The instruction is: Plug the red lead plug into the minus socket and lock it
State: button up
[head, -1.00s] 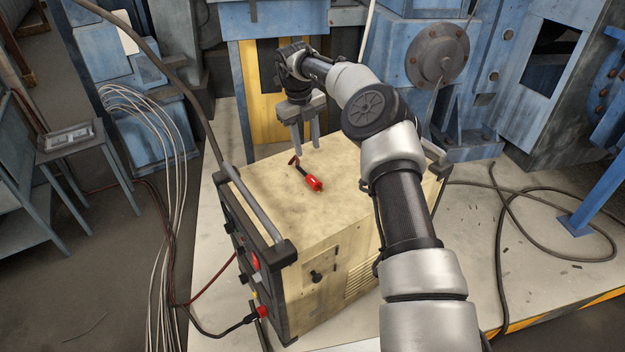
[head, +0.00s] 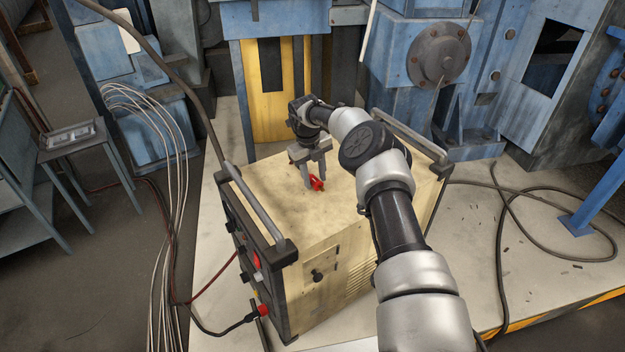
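The red lead plug (head: 317,184) lies on top of the beige power unit (head: 268,208); its black rear part is mostly hidden by my gripper. My gripper (head: 315,183) points down at the plug, with its fingers at the plug's near end. I cannot tell whether the fingers grip it or only stand around it. The unit's dark front panel (head: 243,241) faces left and is seen at a steep angle. A second red plug (head: 263,310) with a black cable sits low at this panel. The socket markings, including the minus sign, are too small to read.
A grey handle bar (head: 252,208) runs along the unit's top front edge, and another bar (head: 408,136) along the back. A thick cable (head: 190,100) and pale wires (head: 172,180) hang left of the panel. The unit's top is otherwise clear.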

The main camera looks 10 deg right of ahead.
jog(key=shift+f, duration=0.3)
jog(key=shift+r, duration=0.1)
jog(key=c, duration=0.9)
